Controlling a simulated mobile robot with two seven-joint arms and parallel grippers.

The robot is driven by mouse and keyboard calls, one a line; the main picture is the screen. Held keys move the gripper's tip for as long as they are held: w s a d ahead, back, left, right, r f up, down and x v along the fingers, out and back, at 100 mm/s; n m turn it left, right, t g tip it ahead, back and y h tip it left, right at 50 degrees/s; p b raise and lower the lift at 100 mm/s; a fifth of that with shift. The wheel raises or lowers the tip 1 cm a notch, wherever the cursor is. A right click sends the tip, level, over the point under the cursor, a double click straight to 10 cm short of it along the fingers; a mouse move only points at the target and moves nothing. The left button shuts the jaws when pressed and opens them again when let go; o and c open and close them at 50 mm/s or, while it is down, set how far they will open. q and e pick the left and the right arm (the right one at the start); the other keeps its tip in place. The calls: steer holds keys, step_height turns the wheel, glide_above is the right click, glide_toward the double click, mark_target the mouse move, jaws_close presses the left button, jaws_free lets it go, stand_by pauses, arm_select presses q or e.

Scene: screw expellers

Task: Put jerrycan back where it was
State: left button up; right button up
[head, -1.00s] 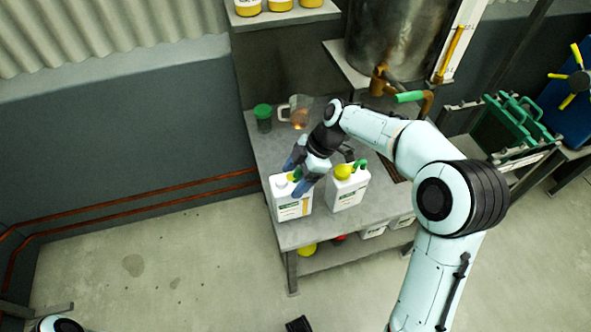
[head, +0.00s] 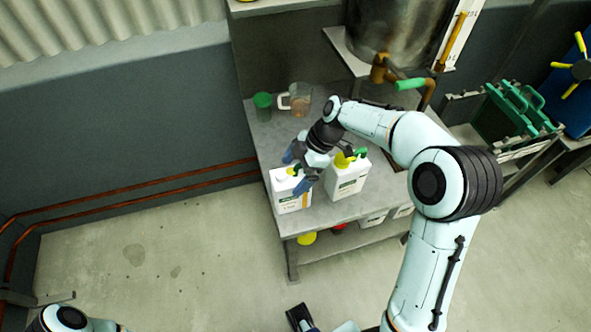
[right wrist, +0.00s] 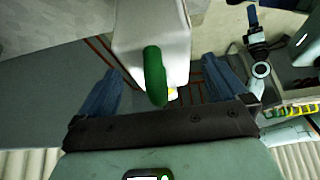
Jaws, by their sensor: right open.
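Two white jerrycans stand side by side on the grey metal table (head: 325,213). The left jerrycan (head: 291,199) has a green handle and a pale cap; the right jerrycan (head: 347,183) has a yellow cap and a green handle. My right gripper (head: 297,171) is open at the top of the left jerrycan, its blue fingers on either side. In the right wrist view, the jerrycan's white body and green handle (right wrist: 155,76) lie between the spread fingers, with gaps on both sides. What seems to be my left gripper (right wrist: 253,18) is small in that view; its opening is unclear.
A green-lidded jar (head: 263,106) and a glass jug (head: 297,100) stand at the table's back. A metal tank with a tap (head: 405,84) is at the back right. More containers (head: 372,221) sit on the lower shelf. The table's front left strip is bare.

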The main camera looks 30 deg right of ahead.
arm_select(q)
steer(key=shift+w+r+p, duration=0.15)
steer(key=shift+r+p, duration=0.4)
steer(key=shift+r, duration=0.1)
arm_select(e)
steer(key=v, duration=1.2)
steer(key=shift+r, duration=0.1)
